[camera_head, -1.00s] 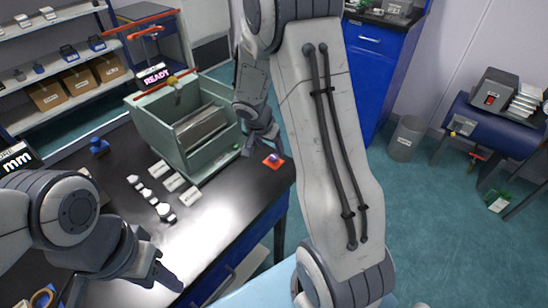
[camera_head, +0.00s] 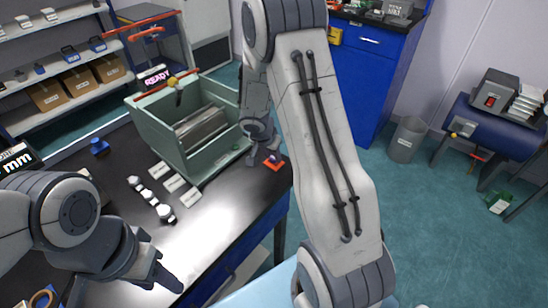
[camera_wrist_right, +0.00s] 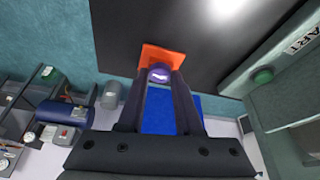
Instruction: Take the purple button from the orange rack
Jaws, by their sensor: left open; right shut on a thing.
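The orange rack (camera_head: 272,163) is a small flat orange piece near the right edge of the black table. The purple button (camera_wrist_right: 160,74) is a small round piece at the rack's near edge in the right wrist view, where the rack (camera_wrist_right: 160,55) also shows. My right gripper (camera_wrist_right: 159,80) is shut on the button, with one finger on each side. I cannot tell whether the button still touches the rack. In the head view my right gripper largely hides the button. My left gripper (camera_head: 168,278) is open and empty over the table at the lower left.
A grey-green open-topped machine (camera_head: 172,140) stands left of the rack, close to my right gripper. White labels (camera_head: 175,183) and several small white pieces (camera_head: 151,198) lie in front of it. A blue stamp-like object (camera_head: 99,147) stands further left.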

